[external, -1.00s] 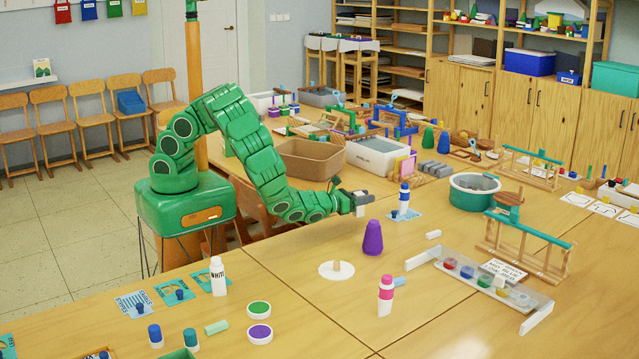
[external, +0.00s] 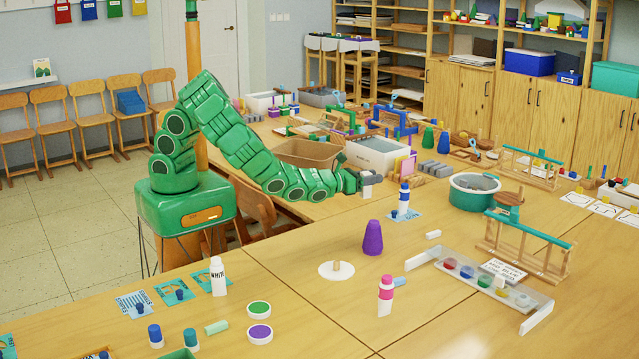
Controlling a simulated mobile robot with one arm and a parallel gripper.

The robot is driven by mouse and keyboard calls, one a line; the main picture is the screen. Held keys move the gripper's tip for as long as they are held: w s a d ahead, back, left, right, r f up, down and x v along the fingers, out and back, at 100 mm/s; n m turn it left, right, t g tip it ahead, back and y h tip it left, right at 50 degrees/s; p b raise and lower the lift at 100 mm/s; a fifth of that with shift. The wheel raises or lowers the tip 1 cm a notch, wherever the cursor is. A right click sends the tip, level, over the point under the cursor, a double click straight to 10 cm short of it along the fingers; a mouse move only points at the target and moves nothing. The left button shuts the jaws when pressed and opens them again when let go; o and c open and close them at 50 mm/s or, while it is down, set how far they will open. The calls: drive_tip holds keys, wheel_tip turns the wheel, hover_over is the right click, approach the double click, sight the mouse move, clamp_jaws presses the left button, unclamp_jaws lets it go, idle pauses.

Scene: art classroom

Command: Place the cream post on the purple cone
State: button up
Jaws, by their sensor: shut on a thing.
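The purple cone (external: 372,239) stands upright on the table, right of the middle of the view.
A white-and-blue bottle (external: 404,200) stands on a blue card behind the cone. A pink-and-white bottle (external: 386,294) stands in front. A clear tray with paint pots (external: 484,281) lies to the right. A white box (external: 375,158) is behind my gripper.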

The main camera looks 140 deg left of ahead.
drive_tip(key=w+d+r+m+t, duration=0.1)
drive_tip(key=w+d+r, duration=0.25)
drive_tip(key=w, duration=0.25)
drive_tip(key=w+d+r+t, duration=0.1)
drive_tip(key=w+d+r, duration=0.25)
drive_tip(key=w, duration=0.35)
drive_tip(key=shift+h, duration=0.4)
drive_tip(key=shift+s+d+f, duration=0.1)
drive_tip(key=shift+d+f, duration=0.05)
drive_tip(key=shift+f, duration=1.95)
drive_tip(key=shift+s+d+f, duration=0.1)
drive_tip(key=shift+d+f, duration=0.05)
drive_tip(key=shift+f, duration=1.95)
drive_tip(key=shift+f, duration=0.1)
drive_tip(key=o, duration=1.1)
drive_tip(key=v, duration=1.2)
drive_tip(key=shift+s, duration=0.1)
